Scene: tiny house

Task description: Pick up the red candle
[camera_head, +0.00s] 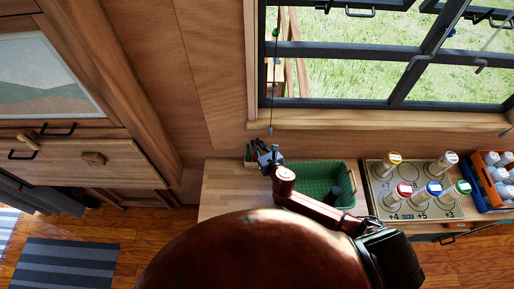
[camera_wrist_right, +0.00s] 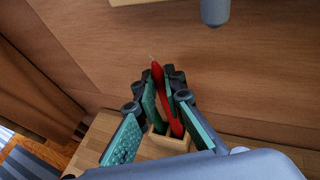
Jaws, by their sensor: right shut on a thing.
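The red candle (camera_wrist_right: 158,76) is long, thin and pointed, with a pale wick at its tip. In the right wrist view it stands slightly tilted between the teal-padded fingers of my right gripper (camera_wrist_right: 165,92), which is closed on it. Its lower end is in or just in front of a small wooden holder (camera_wrist_right: 167,142); I cannot tell whether it is clear of it. In the head view my right gripper (camera_head: 269,157) is at the back left of the wooden table, beside the holder, and the candle is hard to make out. My left gripper is not in view.
A green crate (camera_head: 318,170) with a dark item inside stands right of the gripper. Further right are a tray (camera_head: 412,213) of bottles with coloured caps and an orange-blue crate (camera_head: 478,182) of bottles. A wall and window (camera_head: 380,75) rise behind the table.

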